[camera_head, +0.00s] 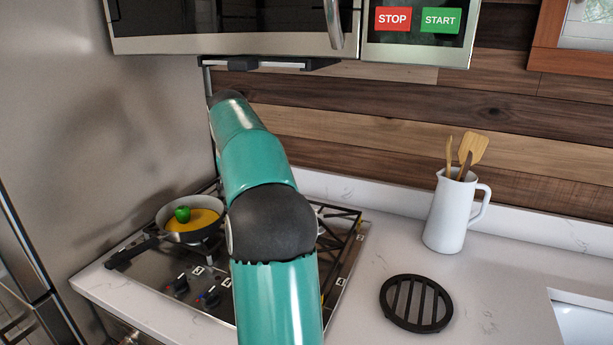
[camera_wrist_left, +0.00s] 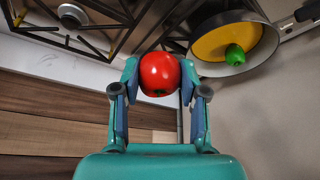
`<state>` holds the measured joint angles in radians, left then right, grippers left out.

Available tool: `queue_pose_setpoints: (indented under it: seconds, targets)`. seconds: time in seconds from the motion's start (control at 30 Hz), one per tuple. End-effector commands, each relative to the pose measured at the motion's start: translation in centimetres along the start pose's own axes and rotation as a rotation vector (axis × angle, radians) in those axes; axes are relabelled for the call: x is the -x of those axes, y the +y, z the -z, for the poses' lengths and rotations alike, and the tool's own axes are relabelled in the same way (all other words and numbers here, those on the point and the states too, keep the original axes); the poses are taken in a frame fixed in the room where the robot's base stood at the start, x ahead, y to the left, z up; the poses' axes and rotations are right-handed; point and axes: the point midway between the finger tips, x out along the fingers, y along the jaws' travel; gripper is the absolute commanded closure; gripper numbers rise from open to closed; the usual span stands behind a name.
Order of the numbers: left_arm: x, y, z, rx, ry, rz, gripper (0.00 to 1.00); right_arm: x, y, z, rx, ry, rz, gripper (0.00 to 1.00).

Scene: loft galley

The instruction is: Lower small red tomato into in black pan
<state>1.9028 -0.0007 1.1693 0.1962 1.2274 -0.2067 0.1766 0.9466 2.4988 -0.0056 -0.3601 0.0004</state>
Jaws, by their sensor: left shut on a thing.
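The small red tomato (camera_wrist_left: 160,74) is held between the two fingers of my left gripper (camera_wrist_left: 159,80), which is shut on it in the left wrist view. The dark pan (camera_head: 192,237) sits on the stove at the left in the head view, its handle toward the lower left. It holds something flat and yellow (camera_head: 207,216) and a small green item (camera_head: 182,213). The pan (camera_wrist_left: 215,70) also shows at the upper right of the left wrist view, beside the tomato. The tomato and my left gripper do not show in the head view. My right gripper is out of view.
My teal left arm covers much of the stove (camera_head: 150,272). A white jug (camera_head: 447,213) with wooden utensils and a black slatted trivet (camera_head: 386,297) are on the counter to the right. A microwave (camera_head: 230,44) hangs above. A grey wall stands at the left.

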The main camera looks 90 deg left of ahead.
Motion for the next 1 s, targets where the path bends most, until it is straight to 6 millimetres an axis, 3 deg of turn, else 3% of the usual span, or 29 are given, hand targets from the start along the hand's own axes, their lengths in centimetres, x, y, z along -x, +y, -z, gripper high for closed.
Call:
queue_pose_setpoints:
  seconds: [0.03,0.6,0.8,1.0]
  targets:
    - [0.1,-1.0,0.7,0.005,-0.003,0.002,0.88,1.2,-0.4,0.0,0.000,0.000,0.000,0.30]
    - [-4.4,-9.8,5.4,0.003,-0.004,0.000,0.88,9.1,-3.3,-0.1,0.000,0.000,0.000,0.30]
    - [-5.6,-11.6,6.2,0.001,-0.002,-0.001,0.88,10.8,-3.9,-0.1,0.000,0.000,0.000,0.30]
    - [-6.2,-12.2,6.4,0.001,0.000,0.000,0.88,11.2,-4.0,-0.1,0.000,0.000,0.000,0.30]
